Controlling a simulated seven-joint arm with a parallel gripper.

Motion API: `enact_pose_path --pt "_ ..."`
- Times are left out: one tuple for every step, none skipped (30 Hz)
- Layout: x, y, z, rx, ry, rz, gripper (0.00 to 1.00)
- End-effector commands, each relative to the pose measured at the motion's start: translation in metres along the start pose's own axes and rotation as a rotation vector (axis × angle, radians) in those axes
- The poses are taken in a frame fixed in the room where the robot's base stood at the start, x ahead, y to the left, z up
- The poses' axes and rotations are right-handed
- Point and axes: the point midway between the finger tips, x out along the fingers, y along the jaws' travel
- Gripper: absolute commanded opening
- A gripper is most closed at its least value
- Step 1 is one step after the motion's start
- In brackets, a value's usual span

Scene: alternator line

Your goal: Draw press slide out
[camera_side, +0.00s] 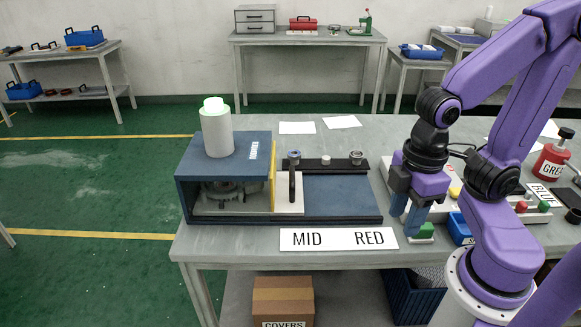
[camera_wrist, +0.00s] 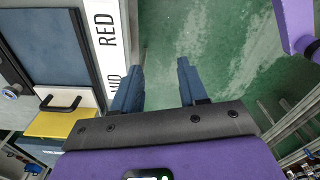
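The press (camera_side: 225,165) is a dark blue housing with a white cylinder (camera_side: 217,133) on top. A round metal part (camera_side: 225,195) shows inside its open side. The slide's white block (camera_side: 288,192) and yellow plate (camera_side: 272,176) sit at the housing's right mouth, with bare blue bed (camera_side: 340,196) to the right. A black upright handle (camera_side: 292,186) stands on the white block; the handle (camera_wrist: 62,103) is at left in the wrist view. My gripper (camera_side: 408,205) is right of the bed, apart from the handle. Its fingers (camera_wrist: 158,85) are open and empty, with floor visible between them.
A white "MID RED" sign (camera_side: 338,239) lies at the table's front edge. A black rail with round knobs (camera_side: 356,158) runs behind the bed. A green block (camera_side: 421,232) and blue bin (camera_side: 460,229) are near my gripper. A red bottle (camera_side: 550,160) stands at right.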

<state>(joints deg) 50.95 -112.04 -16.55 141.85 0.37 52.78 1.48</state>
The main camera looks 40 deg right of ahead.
Motion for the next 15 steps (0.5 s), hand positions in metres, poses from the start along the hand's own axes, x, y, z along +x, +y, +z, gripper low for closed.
enact_pose_path --pt "-0.003 0.006 -0.008 0.056 0.004 -0.002 0.42" --pt "-0.005 0.010 -0.014 0.097 0.007 -0.004 0.42" --pt "-0.008 0.017 -0.022 0.162 0.012 -0.007 0.42" --pt "-0.011 0.023 -0.029 0.217 0.015 -0.009 0.42" --pt "-0.014 0.030 -0.035 0.276 0.018 -0.011 0.42" --pt "-0.018 0.040 -0.045 0.356 0.024 -0.015 0.42" --pt "-0.021 0.048 -0.051 0.416 0.028 -0.017 0.42" --pt "-0.024 0.057 -0.058 0.477 0.033 -0.020 0.42" --pt "-0.027 0.068 -0.065 0.557 0.038 -0.025 0.42" --pt "-0.030 0.077 -0.071 0.616 0.042 -0.028 0.42" --pt "-0.033 0.086 -0.076 0.675 0.047 -0.030 0.42" --pt "-0.036 0.099 -0.082 0.755 0.054 -0.034 0.42" --pt "-0.039 0.109 -0.087 0.814 0.058 -0.037 0.42" --pt "-0.042 0.119 -0.090 0.873 0.062 -0.040 0.42" --pt "-0.045 0.133 -0.095 0.952 0.070 -0.045 0.42"
